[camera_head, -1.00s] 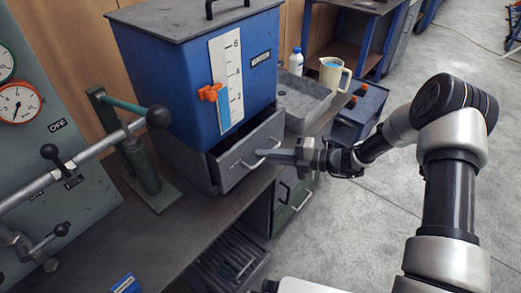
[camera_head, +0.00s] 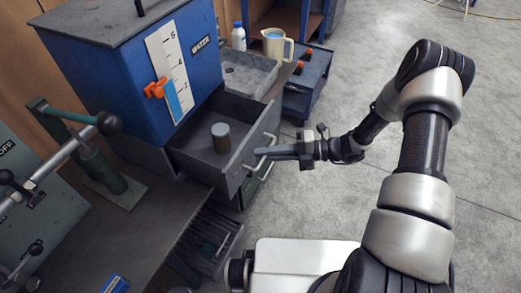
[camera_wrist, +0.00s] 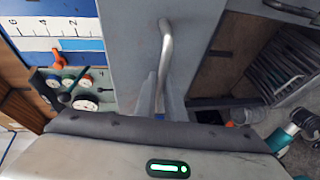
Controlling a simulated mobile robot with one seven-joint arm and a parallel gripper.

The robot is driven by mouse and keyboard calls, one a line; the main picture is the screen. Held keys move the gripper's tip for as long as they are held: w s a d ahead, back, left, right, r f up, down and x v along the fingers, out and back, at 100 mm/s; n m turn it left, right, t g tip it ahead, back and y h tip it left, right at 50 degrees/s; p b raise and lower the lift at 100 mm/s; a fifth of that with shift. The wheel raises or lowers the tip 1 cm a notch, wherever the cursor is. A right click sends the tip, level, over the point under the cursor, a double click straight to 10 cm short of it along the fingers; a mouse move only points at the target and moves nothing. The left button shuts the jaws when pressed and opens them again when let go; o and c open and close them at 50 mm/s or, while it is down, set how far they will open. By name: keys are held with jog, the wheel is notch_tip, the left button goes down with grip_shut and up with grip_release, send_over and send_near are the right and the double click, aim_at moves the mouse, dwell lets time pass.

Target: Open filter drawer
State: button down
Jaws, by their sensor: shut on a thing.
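The filter drawer (camera_head: 200,165) is a grey box pulled well out below the blue water tank (camera_head: 130,75). My gripper (camera_head: 268,151) is shut on the drawer's metal handle (camera_head: 262,160) at the drawer front. In the wrist view, the handle (camera_wrist: 168,45) runs down between my gripper's fingers (camera_wrist: 160,95) against the grey drawer front (camera_wrist: 132,50). The exact contact is partly hidden.
A grey tray (camera_head: 248,72), a white bottle (camera_head: 238,37) and a jug (camera_head: 275,45) stand behind the drawer. A blue box (camera_head: 114,284) lies on the bench. Open floor is at right.

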jog(key=c, duration=2.1)
grip_release()
jog(key=d+r, duration=0.1)
jog(key=d, duration=0.4)
jog(key=d+r+p, duration=0.1)
jog(key=d, duration=0.5)
jog(key=d+r, duration=0.1)
jog(key=d, duration=0.5)
jog(key=shift+d, duration=0.1)
jog(key=shift+r, duration=0.1)
